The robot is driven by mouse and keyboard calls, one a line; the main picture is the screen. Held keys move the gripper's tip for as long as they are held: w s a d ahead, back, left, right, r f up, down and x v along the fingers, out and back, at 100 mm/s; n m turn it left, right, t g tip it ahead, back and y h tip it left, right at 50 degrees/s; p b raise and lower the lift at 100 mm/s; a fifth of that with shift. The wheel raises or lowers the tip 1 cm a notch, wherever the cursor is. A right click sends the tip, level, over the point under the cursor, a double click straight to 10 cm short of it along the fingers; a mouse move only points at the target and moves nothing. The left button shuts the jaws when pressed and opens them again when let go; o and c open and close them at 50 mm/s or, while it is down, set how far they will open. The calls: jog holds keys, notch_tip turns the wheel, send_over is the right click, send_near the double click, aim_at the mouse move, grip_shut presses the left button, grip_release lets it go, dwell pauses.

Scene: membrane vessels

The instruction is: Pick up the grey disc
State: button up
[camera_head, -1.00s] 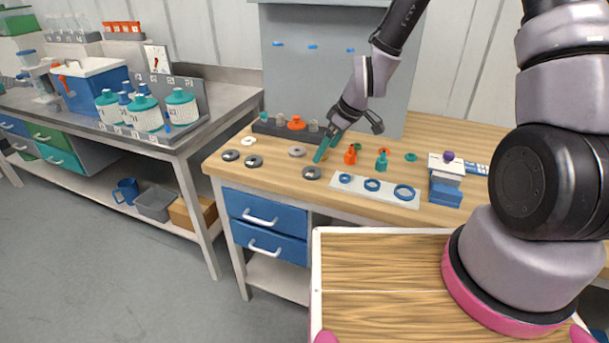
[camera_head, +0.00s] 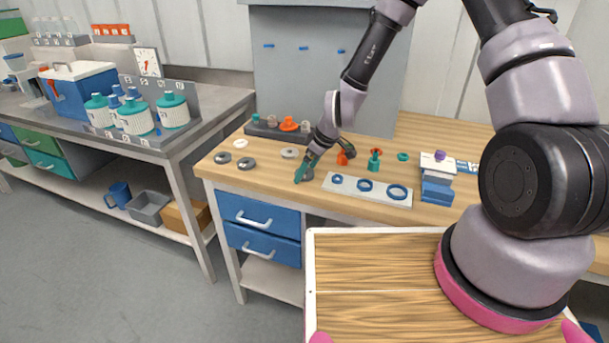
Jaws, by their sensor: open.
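Several disc-like parts lie on the left of the wooden bench top (camera_head: 420,127). Two are dark grey, one at the left (camera_head: 222,158) and one beside it (camera_head: 246,163). A lighter grey disc (camera_head: 289,152) lies further right. My gripper (camera_head: 303,172) is open, its teal fingers pointing down over another dark grey disc (camera_head: 309,174) near the front edge. The fingers hide most of that disc, and I cannot tell whether they touch it.
A white plate with blue rings (camera_head: 366,189) lies just right of my gripper. Orange (camera_head: 342,158) and teal (camera_head: 375,160) fittings stand behind it. A dark rack (camera_head: 270,131) stands at the back. A blue block stack (camera_head: 437,188) stands further right.

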jog(key=c, duration=1.3)
jog(key=shift+r, duration=0.1)
